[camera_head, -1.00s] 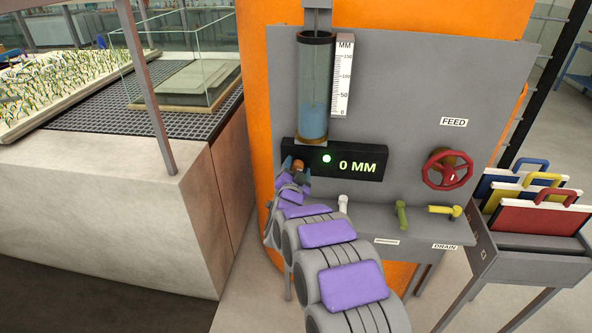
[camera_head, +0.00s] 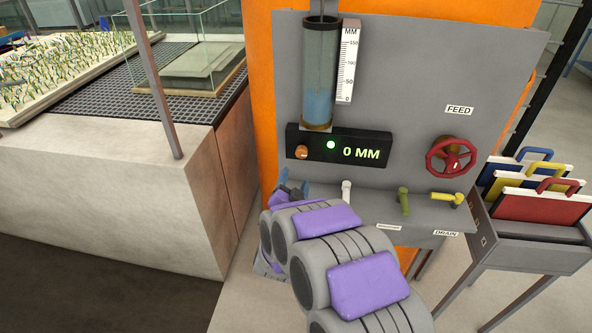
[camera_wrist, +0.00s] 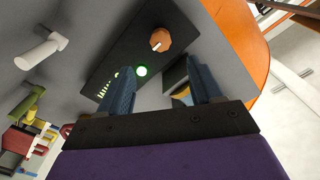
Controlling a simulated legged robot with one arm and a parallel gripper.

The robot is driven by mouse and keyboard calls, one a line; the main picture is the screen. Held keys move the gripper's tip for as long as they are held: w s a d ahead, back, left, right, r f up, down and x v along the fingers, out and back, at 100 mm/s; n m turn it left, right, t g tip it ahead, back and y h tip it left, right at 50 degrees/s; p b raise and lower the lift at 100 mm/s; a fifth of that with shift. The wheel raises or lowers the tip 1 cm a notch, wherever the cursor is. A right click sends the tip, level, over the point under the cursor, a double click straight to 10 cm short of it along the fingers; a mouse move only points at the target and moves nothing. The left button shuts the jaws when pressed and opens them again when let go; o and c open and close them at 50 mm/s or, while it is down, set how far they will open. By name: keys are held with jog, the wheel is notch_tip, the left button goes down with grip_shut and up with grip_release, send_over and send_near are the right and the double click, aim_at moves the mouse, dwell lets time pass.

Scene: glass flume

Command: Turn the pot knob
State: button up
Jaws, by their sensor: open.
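The pot knob (camera_head: 301,152) is a small round orange-brown knob at the left end of the black display box (camera_head: 371,136). In the wrist view the knob (camera_wrist: 161,39) faces me beyond the fingers, with a light pointer mark on its face. My gripper (camera_head: 291,187) is below the knob and apart from it. In the wrist view my gripper (camera_wrist: 162,88) has its two blue fingers spread with nothing between them. The box reads 0 MM beside a lit green lamp (camera_head: 331,144).
A clear tube (camera_head: 319,75) stands above the box beside a millimetre scale (camera_head: 348,62). A white lever (camera_head: 346,190), a green lever (camera_head: 403,200) and a yellow drain lever (camera_head: 446,198) sit along the lower shelf. A red feed wheel (camera_head: 450,158) is at right.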

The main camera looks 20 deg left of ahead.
jog(key=shift+v, duration=2.15)
jog(key=s+d+r+n+g, duration=0.2)
jog(key=s+d+g, duration=0.25)
jog(key=d, duration=0.45)
jog(key=s+d+r+n+g, duration=0.2)
jog(key=s+d+g, duration=0.2)
jog(key=d+g, duration=0.3)
jog(key=s+d+r+g+h, duration=0.1)
jog(key=s+d+g, duration=0.3)
jog(key=s+d, duration=0.7)
jog(key=s+d+r+g+h, duration=0.2)
jog(key=s+d+g+h, duration=0.1)
jog(key=s+d, duration=0.9)
jog(key=s, duration=0.5)
jog(key=shift+s+d+g, duration=0.2)
jog(key=shift+g, duration=0.15)
dwell(1.1)
